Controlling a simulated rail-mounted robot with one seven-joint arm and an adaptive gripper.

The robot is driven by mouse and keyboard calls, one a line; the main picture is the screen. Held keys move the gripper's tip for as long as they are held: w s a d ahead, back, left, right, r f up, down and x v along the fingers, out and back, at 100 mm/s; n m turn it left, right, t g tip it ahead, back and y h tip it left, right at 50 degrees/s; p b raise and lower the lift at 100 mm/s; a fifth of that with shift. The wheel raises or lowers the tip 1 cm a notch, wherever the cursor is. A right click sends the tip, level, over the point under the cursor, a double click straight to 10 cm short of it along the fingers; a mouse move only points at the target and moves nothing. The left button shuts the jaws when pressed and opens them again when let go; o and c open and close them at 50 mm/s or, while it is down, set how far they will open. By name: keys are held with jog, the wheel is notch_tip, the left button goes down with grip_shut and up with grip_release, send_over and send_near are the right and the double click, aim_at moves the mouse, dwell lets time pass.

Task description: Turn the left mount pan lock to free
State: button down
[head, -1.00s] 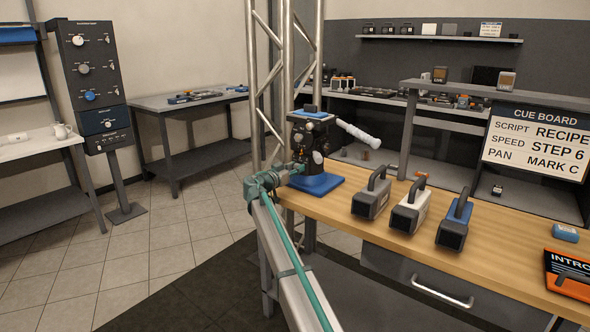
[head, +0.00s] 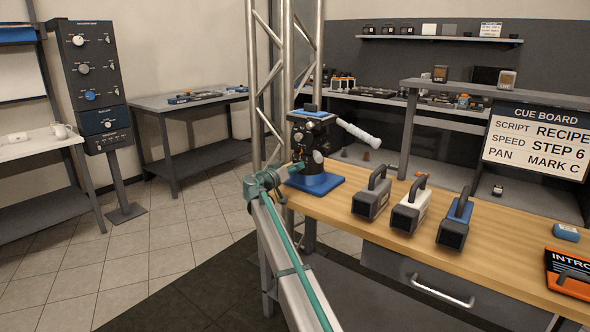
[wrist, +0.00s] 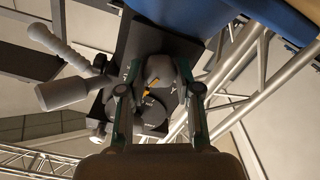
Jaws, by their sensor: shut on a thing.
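The left mount (head: 312,142) is a black head with several knobs and a white ribbed handle, standing on a blue base (head: 316,183) at the far left end of the wooden bench. My gripper (head: 297,167) reaches the mount's lower left side. In the wrist view my gripper (wrist: 156,88) has its two fingers on either side of a small dark knob with an orange mark, taken as the pan lock (wrist: 153,74). It is shut on this knob. The fingers hide part of the knob, and its exact setting cannot be read.
A metal truss (head: 282,90) rises just behind the mount. Three handled lamp-like units, grey (head: 370,200), white (head: 409,215) and blue (head: 455,232), stand to the right on the bench. A cue board (head: 536,143) reads PAN MARK C.

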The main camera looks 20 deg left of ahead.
jog(key=n+p, duration=0.1)
jog(key=n, duration=0.5)
jog(key=shift+a+n+p, duration=0.1)
jog(key=shift+n+p, duration=0.2)
jog(key=shift+p, duration=0.05)
jog(key=n+p, duration=0.2)
jog(key=n, duration=0.2)
jog(key=shift+f+n+p, duration=0.1)
jog(key=shift+n+p, duration=0.6)
jog(key=shift+n, duration=0.7)
jog(key=c, duration=0.8)
grip_release()
jog(key=v, duration=1.2)
